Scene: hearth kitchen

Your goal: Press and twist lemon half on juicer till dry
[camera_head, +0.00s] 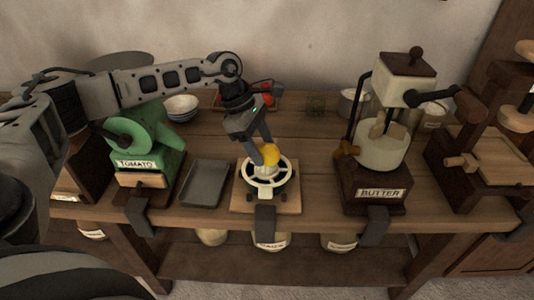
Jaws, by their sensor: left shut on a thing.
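A yellow lemon half (270,154) sits at the centre of the juicer (250,180), over its pale cone. The juicer has a white spoked ring and stands on a light wooden board (264,207) at the front middle of the bench. My left gripper (266,152) points down from above and is shut on the lemon half. The gripper partly hides the lemon, and the contact between lemon and cone is too small to make out. My right gripper is not in view.
A grey tray (206,183) and a green machine labelled TOMATO (138,140) stand left of the juicer. A churn labelled BUTTER (380,150) and a wooden press (490,140) stand right. Bare bench top lies between juicer and churn.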

